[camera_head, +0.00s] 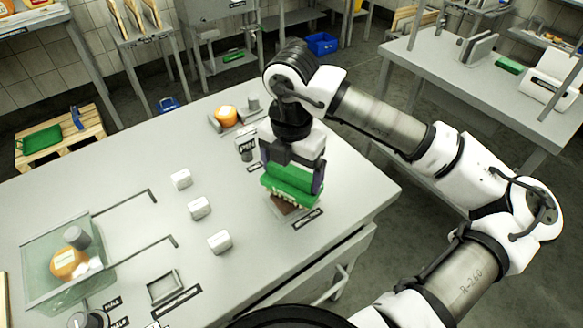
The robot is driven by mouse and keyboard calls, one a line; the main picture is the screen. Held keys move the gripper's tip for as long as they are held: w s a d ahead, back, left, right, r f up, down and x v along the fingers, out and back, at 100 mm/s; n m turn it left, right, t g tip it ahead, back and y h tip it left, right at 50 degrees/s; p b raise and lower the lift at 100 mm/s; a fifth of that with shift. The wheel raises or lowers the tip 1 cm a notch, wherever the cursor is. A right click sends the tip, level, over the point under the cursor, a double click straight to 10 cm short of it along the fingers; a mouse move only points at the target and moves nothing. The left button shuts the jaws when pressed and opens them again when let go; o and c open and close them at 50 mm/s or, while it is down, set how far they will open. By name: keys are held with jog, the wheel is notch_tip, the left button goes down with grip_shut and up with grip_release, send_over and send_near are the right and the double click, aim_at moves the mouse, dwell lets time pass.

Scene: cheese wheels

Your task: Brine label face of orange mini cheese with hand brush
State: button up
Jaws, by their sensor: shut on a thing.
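My gripper (292,168) points down over the right part of the grey table. It is shut on a green hand brush (288,186). Below the brush is a brown patch (285,206) beside a black label strip; I cannot tell whether the brush touches it. An orange cheese (226,115) sits on a grey tray at the table's far edge, behind and left of my gripper. Another orange round (66,265) with a pale top lies in a clear-walled box (38,258) at the left. I cannot tell which one is the mini cheese.
Several white blocks (199,208) stand mid-table. A grey cylinder (253,103) is by the far cheese, another (77,237) in the box. A small labelled pot (245,147) stands left of my gripper. A square frame (163,287) and a dial (88,319) are in front.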

aim_at(292, 169)
jog(key=shift+s+f+b, duration=0.1)
jog(key=shift+f+b, duration=0.5)
jog(key=shift+b, duration=0.5)
dwell(2.3)
jog(key=shift+r+p, duration=1.5)
jog(key=shift+r, duration=2.1)
